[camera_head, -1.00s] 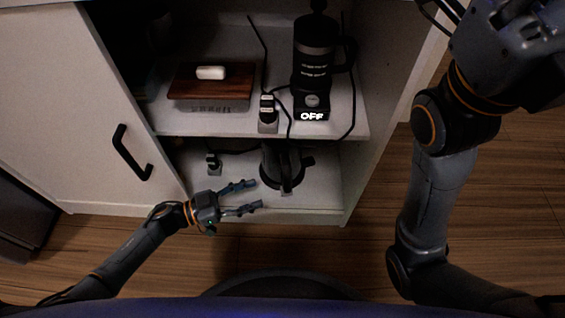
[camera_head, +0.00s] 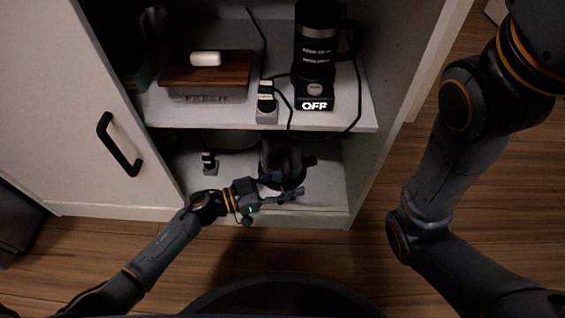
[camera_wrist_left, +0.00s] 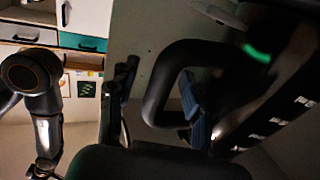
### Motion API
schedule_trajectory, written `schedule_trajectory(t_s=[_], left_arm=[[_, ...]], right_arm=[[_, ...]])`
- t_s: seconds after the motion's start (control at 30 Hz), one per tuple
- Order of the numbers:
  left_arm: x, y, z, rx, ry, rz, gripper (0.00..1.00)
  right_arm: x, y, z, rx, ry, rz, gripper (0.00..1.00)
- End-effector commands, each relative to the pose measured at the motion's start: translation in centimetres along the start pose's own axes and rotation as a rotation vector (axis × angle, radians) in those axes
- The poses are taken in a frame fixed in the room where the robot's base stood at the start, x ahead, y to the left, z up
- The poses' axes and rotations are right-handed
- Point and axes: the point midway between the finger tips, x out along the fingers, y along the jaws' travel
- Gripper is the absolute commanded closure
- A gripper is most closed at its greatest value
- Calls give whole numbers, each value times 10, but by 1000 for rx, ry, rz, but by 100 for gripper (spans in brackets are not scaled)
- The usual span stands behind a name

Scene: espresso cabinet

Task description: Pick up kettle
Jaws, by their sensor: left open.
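The dark kettle (camera_head: 281,160) stands on the lower shelf of the cabinet, partly under the upper shelf's edge. My left gripper (camera_head: 291,184) is open in front of the kettle and covers part of its lower front. In the left wrist view the kettle's black looped handle (camera_wrist_left: 160,75) shows large. My left gripper's fingers (camera_wrist_left: 160,108) stand on either side of part of the handle there, and the right finger is close to it. Whether they touch cannot be told. My right arm comes in at the right, but its gripper is out of view.
The upper shelf (camera_head: 230,112) overhangs the kettle. It bears a black mug-like appliance (camera_head: 317,45) on a base showing OFF, a wooden-lidded box (camera_head: 205,70) and a power strip (camera_head: 266,103) with cables. A plug (camera_head: 209,162) stands left on the lower shelf. The cabinet door (camera_head: 60,120) is open at left.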

Motion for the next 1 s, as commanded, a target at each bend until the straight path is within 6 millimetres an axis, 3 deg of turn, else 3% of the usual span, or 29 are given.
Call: schedule_trajectory(t_s=[0.13, 0.3, 0.4, 1.0], left_arm=[[0, 0, -1, 0, 0, 0, 51], [0, 0, -1, 0, 0, 0, 85], [0, 0, -1, 0, 0, 0, 100], [0, -1, -7, 7, 7, 1, 100]], right_arm=[[1, 0, 0, 0, 0, 0, 60], [1, 0, 0, 0, 0, 0, 60], [1, 0, 0, 0, 1, -1, 60], [4, 1, 1, 0, 1, -1, 60]])
